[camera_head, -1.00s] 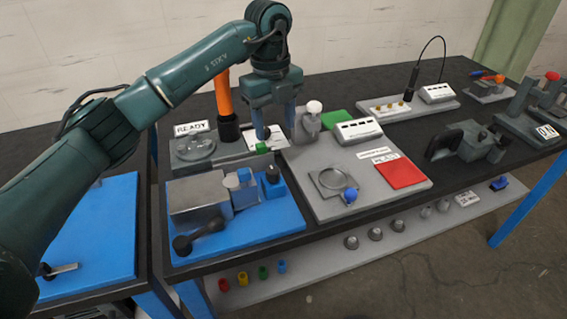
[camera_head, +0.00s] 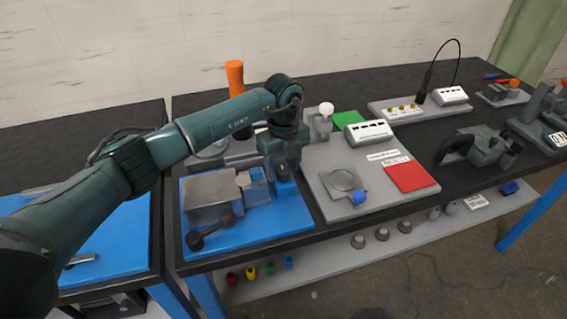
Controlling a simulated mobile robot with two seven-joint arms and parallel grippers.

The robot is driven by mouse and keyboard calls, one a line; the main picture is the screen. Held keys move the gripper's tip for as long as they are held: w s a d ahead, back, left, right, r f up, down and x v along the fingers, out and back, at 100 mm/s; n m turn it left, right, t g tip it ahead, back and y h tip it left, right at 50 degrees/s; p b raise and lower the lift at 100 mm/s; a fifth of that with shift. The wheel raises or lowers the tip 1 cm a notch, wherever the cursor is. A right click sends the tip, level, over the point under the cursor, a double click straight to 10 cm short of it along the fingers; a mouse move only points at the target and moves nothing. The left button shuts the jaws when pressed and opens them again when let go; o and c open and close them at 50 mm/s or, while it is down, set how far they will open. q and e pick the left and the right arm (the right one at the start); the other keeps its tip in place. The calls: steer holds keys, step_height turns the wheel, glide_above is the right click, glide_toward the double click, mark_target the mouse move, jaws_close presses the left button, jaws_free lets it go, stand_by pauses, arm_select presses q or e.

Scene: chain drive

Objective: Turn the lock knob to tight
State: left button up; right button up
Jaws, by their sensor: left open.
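The blue board (camera_head: 278,222) carries a grey metal block (camera_head: 210,197), a black crank handle (camera_head: 210,231) at its front left, and a dark upright knob (camera_head: 283,172) at its right, which appears to be the lock knob. My left gripper (camera_head: 284,176) points down over this knob. Its fingers are apart, one on each side of the knob as seen here; whether they touch it cannot be told. The gripper hides much of the knob, and no tight mark can be read. My right gripper is not in view.
An orange handle (camera_head: 235,77) stands behind my left arm. Right of the blue board is a grey plate (camera_head: 330,215) with a ring, a blue ball knob (camera_head: 360,198), a red square (camera_head: 411,177) and a white-topped post (camera_head: 326,109).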

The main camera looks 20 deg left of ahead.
arm_select(q)
steer(key=c, duration=1)
steer(key=shift+o, duration=0.2)
